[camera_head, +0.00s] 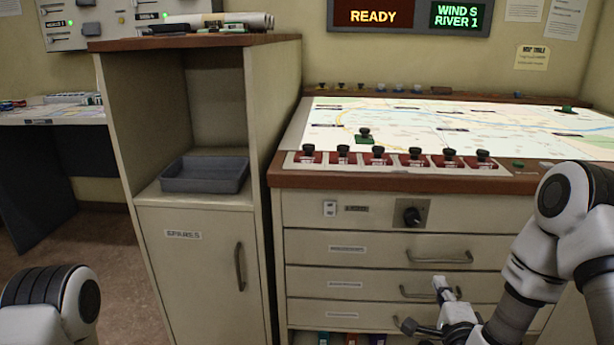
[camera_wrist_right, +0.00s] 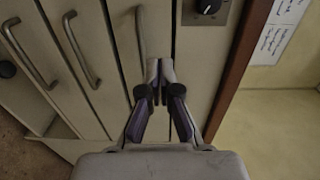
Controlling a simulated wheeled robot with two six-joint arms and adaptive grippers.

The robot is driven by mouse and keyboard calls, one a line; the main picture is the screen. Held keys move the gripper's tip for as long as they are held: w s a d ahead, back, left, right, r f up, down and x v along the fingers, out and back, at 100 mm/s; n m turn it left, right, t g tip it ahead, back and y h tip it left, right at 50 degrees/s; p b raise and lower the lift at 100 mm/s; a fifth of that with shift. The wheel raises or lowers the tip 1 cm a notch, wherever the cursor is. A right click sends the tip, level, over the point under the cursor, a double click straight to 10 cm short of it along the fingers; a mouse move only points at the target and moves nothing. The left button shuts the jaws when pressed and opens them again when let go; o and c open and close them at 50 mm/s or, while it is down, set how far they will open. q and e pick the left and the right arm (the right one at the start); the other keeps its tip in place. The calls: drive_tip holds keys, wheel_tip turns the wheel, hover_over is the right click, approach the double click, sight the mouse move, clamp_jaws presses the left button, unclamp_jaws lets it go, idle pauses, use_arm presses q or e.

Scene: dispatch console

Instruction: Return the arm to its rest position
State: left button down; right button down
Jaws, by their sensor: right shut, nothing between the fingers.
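My right gripper (camera_head: 432,306) is in front of the console's drawers in the head view, at the lower right. In the right wrist view its fingers (camera_wrist_right: 160,72) are closed together with nothing between them. Behind them are the drawer fronts (camera_wrist_right: 110,20) and their handles; I cannot tell whether the fingertips touch a handle. My right arm (camera_head: 545,250) is bent and comes in from the right edge. Part of my left arm (camera_head: 60,300) shows at the lower left; its gripper is out of view.
The console (camera_head: 390,182) has a lit map top (camera_head: 430,125), several red-based pieces along its front edge, and a dark knob (camera_head: 412,216). A cabinet (camera_head: 190,265) with a grey tray (camera_head: 205,174) stands left. Open floor (camera_head: 105,255) shows left of it.

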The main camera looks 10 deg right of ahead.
drive_tip(key=s+a+f+n+g+y, duration=0.2)
drive_tip(key=s+a+f+n+g, duration=0.3)
drive_tip(key=f, duration=0.5)
drive_tip(key=s+a+f+n+g+y, duration=0.2)
drive_tip(key=s+a+f+g, duration=0.3)
drive_tip(key=f, duration=0.6)
drive_tip(key=s+a+f+n+g, duration=0.1)
drive_tip(key=s+f+n+g, duration=0.4)
drive_tip(key=s, duration=0.5)
drive_tip(key=s+a+f+n+g, duration=0.1)
drive_tip(key=s+f+n+g, duration=0.1)
drive_tip(key=s+n, duration=0.7)
wheel_tip(320, 180, up, 26)
drive_tip(key=s+p, duration=0.1)
drive_tip(key=p, duration=2.5)
drive_tip(key=shift+s+d+m, duration=0.15)
drive_tip(key=shift+d+m, duration=0.05)
drive_tip(key=shift+m, duration=0.2)
